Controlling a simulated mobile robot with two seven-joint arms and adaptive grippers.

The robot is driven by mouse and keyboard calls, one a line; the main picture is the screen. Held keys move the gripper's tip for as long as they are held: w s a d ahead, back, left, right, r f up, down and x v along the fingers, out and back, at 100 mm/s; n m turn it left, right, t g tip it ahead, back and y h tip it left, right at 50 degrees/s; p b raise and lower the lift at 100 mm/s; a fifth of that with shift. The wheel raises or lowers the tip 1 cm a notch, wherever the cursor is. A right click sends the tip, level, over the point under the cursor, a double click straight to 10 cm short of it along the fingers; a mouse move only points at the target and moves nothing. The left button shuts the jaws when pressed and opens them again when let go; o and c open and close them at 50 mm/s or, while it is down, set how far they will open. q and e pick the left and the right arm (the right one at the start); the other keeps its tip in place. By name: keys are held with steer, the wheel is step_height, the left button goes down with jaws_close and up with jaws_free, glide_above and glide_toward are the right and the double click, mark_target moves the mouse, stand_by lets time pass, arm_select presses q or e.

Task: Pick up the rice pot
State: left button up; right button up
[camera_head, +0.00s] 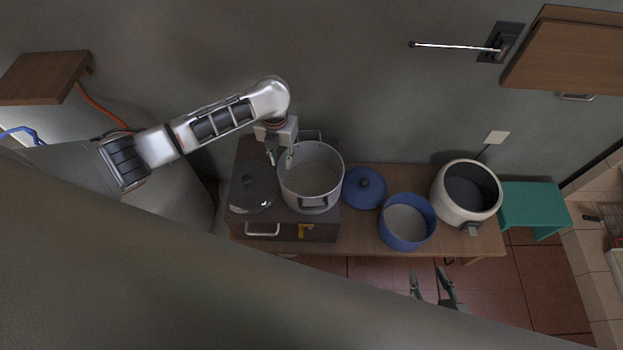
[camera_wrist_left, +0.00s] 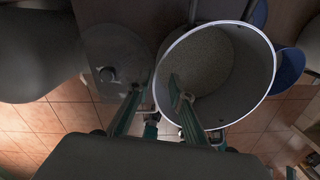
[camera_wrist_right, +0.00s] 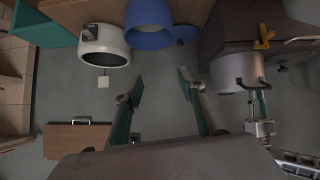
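A grey metal pot (camera_head: 322,205) with two dark handles and pale, grainy contents stands on a dark box on the wooden table. It shows large in the left wrist view (camera_wrist_left: 262,88) and small in the right wrist view (camera_wrist_right: 232,70). My left gripper (camera_head: 280,159) is open at the pot's left rim. In the left wrist view its fingers (camera_wrist_left: 155,92) appear on either side of the rim; contact cannot be told. A blue pot (camera_head: 407,240) with pale contents stands further right. My right gripper (camera_head: 430,279) is open and empty in front of the table, apart from the pots.
A dark lid (camera_head: 254,190) lies beside the grey pot on the dark box (camera_head: 318,234). A blue lid (camera_head: 364,188) lies between the pots. A white cooker (camera_head: 453,211) stands at the table's right end, near a green stool (camera_head: 535,205). A wooden cabinet (camera_head: 567,52) hangs upper right.

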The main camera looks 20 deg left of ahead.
mark_target(281, 165)
arm_select(q)
steer(key=f, duration=0.1)
steer(key=f+b, duration=0.1)
steer(key=f, duration=0.2)
steer(key=shift+a+f+b, duration=0.3)
steer(key=shift+r, duration=0.15)
jaws_close()
steer(key=shift+w, duration=0.1)
arm_select(e)
steer(key=shift+w+d+f, duration=0.15)
steer(key=shift+w+d, duration=0.1)
steer(key=shift+w, duration=0.35)
arm_select(q)
steer(key=shift+r, duration=0.1)
